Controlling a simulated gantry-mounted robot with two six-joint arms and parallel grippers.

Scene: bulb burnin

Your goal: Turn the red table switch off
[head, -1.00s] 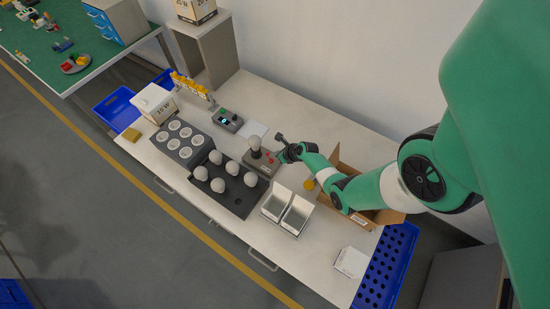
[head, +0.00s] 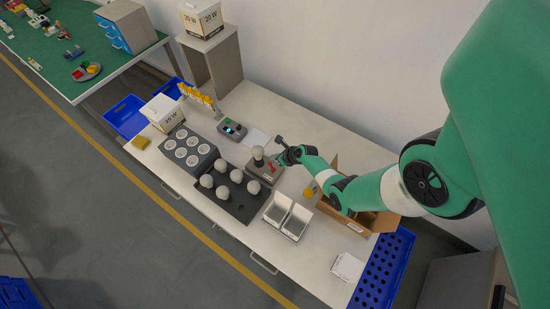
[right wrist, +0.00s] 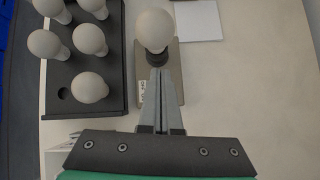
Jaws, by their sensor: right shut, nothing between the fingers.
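The red switch (head: 271,168) sits on top of a small grey-brown socket box (head: 262,174) on the table. A round bulb (head: 258,153) stands upright on that box; it also shows in the right wrist view (right wrist: 154,29). My right gripper (head: 279,163) is at the right side of the box, close to the switch. In the right wrist view its fingers (right wrist: 159,74) are together and empty, over the box plate (right wrist: 174,62) just below the bulb's base. They hide the switch there, and I cannot tell whether they touch it. My left gripper is not in view.
A black tray of bulbs (head: 239,207) and a grey block with round sockets (head: 180,158) stand left of the box. A small device (head: 231,130) and white sheet lie behind.

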